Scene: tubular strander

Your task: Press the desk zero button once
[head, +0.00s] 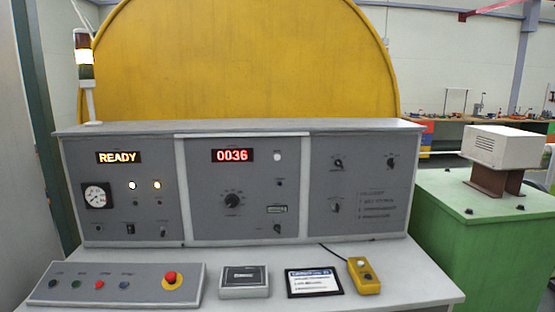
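The grey control desk (420,292) stands in front of me with an upright instrument panel (155,205) at its back. A red digital counter (232,155) on the middle panel reads 0036. A small pale round button or lamp (277,157) sits just right of it, with a small dark control (279,183) below. The labels are too small to read, so I cannot tell which control is the zero button. Neither of my grippers is in view.
A sloped button box (140,290) with coloured buttons and a red mushroom button (171,278) lies on the desk's left. A grey box (244,283), a dark-framed card (314,283) and a yellow pendant (364,275) lie to its right. A green cabinet (490,240) stands at right.

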